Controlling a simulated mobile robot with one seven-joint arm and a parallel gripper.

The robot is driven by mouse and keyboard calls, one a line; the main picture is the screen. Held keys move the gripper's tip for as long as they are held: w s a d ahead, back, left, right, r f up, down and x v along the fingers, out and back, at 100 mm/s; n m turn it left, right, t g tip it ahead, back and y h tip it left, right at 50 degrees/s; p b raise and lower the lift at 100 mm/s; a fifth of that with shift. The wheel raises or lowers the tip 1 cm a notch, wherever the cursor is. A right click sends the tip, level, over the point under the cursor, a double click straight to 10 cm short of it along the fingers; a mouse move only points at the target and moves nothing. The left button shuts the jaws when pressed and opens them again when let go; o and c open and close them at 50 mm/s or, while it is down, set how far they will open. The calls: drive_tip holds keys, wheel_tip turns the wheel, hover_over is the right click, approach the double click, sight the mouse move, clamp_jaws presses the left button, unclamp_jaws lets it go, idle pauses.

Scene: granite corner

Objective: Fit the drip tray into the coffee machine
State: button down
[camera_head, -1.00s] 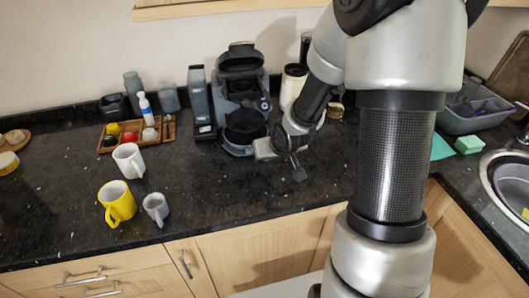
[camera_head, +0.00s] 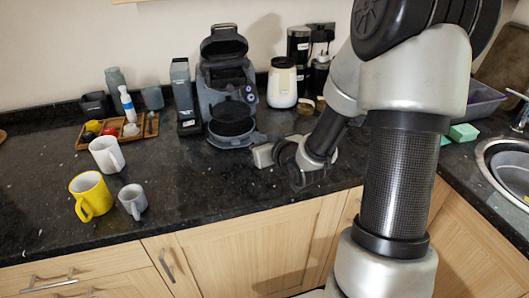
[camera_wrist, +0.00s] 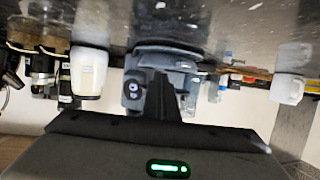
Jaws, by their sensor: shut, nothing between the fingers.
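The dark grey coffee machine (camera_head: 227,73) stands upright against the back wall; it also shows upside down in the wrist view (camera_wrist: 133,90). A round black part (camera_head: 232,118) sits low in its front, above the base; I cannot tell whether this is the drip tray. No separate tray shows on the counter. My gripper (camera_head: 263,155) is low over the counter, just right of and in front of the machine's base; I cannot tell if they touch. In the wrist view my gripper (camera_wrist: 161,78) is shut and empty, its dark fingers pointing toward the machine.
A tall grey container (camera_head: 184,95) stands close left of the machine, and a cream jar (camera_head: 282,85) to its right. White (camera_head: 106,154), yellow (camera_head: 91,196) and grey (camera_head: 132,201) mugs stand at front left. The counter (camera_head: 190,205) before the machine is clear.

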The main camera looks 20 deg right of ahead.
sight(246, 133)
drive_tip(key=x, duration=0.3)
drive_tip(key=r+x, duration=0.1)
drive_tip(key=x, duration=0.1)
drive_tip(key=shift+w+a+f, duration=0.1)
drive_tip(key=shift+w, duration=0.3)
drive_tip(key=shift+f+b, duration=0.35)
drive_tip(key=shift+b, duration=0.2)
drive_tip(key=shift+s, duration=0.15)
drive_tip(key=shift+f, duration=0.1)
drive_tip(key=shift+s+f+b, duration=0.15)
drive_tip(key=shift+s+b, duration=0.15)
drive_tip(key=shift+s, duration=0.1)
